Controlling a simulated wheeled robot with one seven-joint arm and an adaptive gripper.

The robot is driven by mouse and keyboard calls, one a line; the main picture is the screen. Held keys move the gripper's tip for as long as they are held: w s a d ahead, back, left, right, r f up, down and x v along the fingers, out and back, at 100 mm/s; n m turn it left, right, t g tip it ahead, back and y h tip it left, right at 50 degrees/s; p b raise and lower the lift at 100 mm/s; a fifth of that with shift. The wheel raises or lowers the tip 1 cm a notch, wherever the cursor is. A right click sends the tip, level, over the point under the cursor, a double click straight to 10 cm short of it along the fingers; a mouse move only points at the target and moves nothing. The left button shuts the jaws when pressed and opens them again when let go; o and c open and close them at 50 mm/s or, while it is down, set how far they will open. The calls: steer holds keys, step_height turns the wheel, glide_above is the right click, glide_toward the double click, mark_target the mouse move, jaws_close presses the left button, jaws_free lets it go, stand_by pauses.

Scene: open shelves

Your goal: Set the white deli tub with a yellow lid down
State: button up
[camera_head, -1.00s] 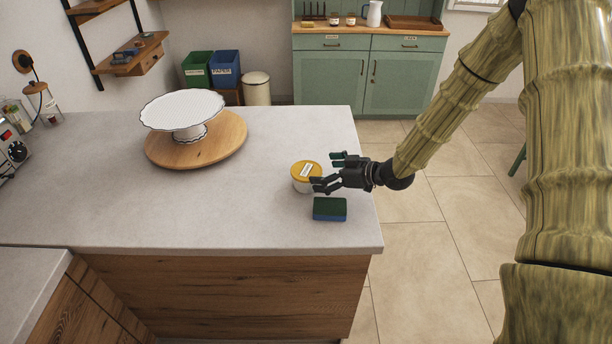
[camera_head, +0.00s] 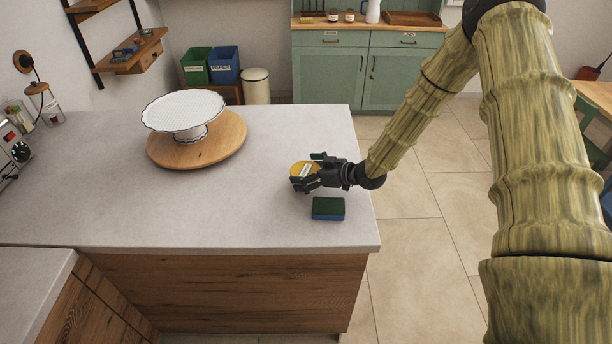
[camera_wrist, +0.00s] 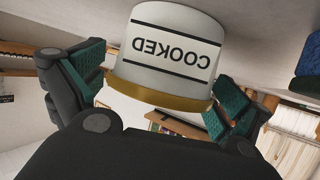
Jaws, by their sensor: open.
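The white deli tub with a yellow lid (camera_head: 300,166) stands upright on the grey counter (camera_head: 90,200), near its right end. In the wrist view the tub (camera_wrist: 170,45) appears upside down, with a "COOKED" label and its yellow lid rim toward me. My gripper (camera_head: 307,172) reaches in from the right, low over the counter. Its fingers are open, one on each side of the tub. In the wrist view a gap shows at the right finger; contact at the left finger cannot be told. The gripper hides part of the tub in the head view.
A green and blue sponge (camera_head: 328,208) lies just in front of my gripper. A white cake stand (camera_head: 184,108) stands on a round wooden board (camera_head: 222,150) further left. The counter's right edge is close under my arm.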

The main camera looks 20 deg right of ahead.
steer(key=c, duration=1.1)
steer(key=shift+c, duration=0.2)
steer(key=shift+r, duration=0.2)
